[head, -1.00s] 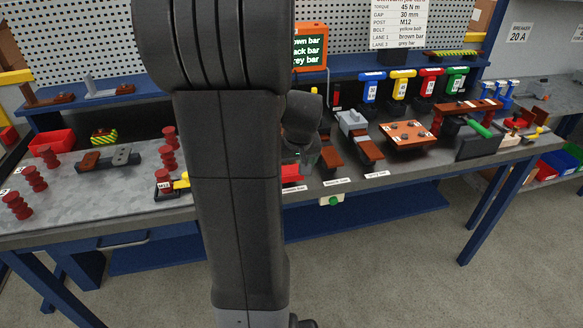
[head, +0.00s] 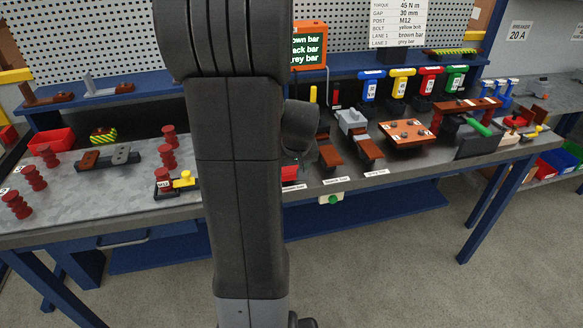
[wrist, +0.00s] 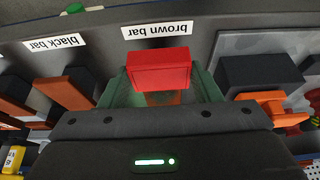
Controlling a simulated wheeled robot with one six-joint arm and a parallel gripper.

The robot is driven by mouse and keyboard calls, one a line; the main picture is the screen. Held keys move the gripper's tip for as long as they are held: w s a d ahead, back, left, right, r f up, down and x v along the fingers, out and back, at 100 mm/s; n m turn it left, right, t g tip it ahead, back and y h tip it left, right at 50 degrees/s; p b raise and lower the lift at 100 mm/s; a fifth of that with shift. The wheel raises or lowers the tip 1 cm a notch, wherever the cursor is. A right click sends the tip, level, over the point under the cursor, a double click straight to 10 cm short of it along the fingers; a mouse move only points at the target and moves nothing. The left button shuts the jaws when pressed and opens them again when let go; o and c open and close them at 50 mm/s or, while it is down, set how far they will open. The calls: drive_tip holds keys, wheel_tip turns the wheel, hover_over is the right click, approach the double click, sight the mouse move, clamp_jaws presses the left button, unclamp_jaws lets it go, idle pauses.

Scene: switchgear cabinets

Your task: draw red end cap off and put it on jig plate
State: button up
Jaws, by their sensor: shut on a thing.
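The red end cap (wrist: 158,70) sits between the two green fingers of my gripper (wrist: 160,82) in the wrist view. My gripper is shut on it. Brown shows just behind the cap, between the fingers; I cannot tell whether the cap still touches the bar. In the head view a bit of the red cap (head: 289,174) shows beside my arm, at the bench's front edge, and my fingers are mostly hidden. A mottled grey plate (head: 95,205), which may be the jig plate, covers the left of the bench and shows at right in the wrist view (wrist: 235,45).
The labels "brown bar" (wrist: 155,30) and "black bar" (wrist: 57,43) lie along the front edge. A brown block (wrist: 65,92) stands beside my gripper. Red ribbed posts (head: 168,136) and a yellow-topped piece (head: 184,179) stand on the left. A brown board (head: 407,128) lies to the right.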

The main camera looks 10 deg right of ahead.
drive_tip(key=shift+c, duration=0.7)
drive_tip(key=shift+s, duration=0.7)
drive_tip(key=shift+s+d+b, duration=0.1)
drive_tip(key=shift+s+b, duration=0.45)
drive_tip(key=shift+s, duration=1.4)
